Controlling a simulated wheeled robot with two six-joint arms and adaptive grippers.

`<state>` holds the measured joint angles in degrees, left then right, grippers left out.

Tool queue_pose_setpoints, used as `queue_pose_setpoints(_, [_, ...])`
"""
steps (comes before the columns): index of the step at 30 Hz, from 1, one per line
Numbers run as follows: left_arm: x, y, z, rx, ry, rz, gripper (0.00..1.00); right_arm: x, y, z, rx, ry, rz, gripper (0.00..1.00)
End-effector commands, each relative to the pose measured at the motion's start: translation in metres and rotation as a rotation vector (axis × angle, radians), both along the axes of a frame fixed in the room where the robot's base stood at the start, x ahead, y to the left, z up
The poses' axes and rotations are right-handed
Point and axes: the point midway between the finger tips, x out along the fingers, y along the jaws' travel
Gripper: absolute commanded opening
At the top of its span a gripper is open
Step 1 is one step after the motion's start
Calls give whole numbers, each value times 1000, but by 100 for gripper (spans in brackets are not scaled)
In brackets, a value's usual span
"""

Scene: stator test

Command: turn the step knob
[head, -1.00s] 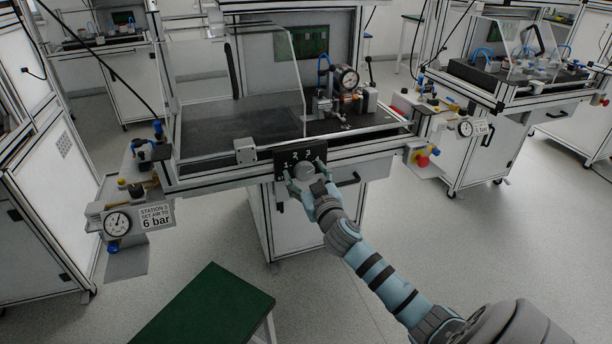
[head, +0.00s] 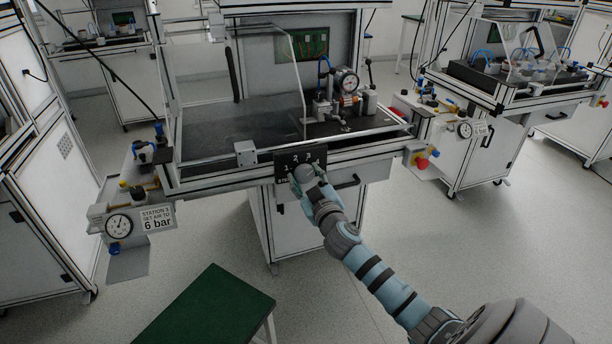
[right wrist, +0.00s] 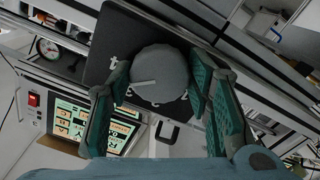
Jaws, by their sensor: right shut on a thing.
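The step knob (right wrist: 160,75) is a round grey dial with a light pointer line, on a black plate (head: 289,160) with white numbers at the front edge of the middle bench. In the right wrist view the knob sits between the two green-padded fingers of my right gripper (right wrist: 155,100), which is shut on it. The pointer line runs toward the left in that view. In the head view my right gripper (head: 306,176) covers most of the knob and the lower part of the plate. My left gripper is in neither current view.
A green-topped stool (head: 205,312) stands in front.

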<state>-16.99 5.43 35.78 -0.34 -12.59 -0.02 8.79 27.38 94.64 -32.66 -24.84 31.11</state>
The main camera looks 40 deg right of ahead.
Motion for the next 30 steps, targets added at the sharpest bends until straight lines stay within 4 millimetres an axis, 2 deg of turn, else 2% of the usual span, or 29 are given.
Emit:
queue_pose_setpoints(8, [-3, -16, 11, -22, 5, 11, 66, 0, 0, 1, -237, 86, -1, 18])
queue_pose_setpoints(30, [-5, -11, 37, -16, 9, 11, 66, 0, 0, 1, -899, 317, 1, 18])
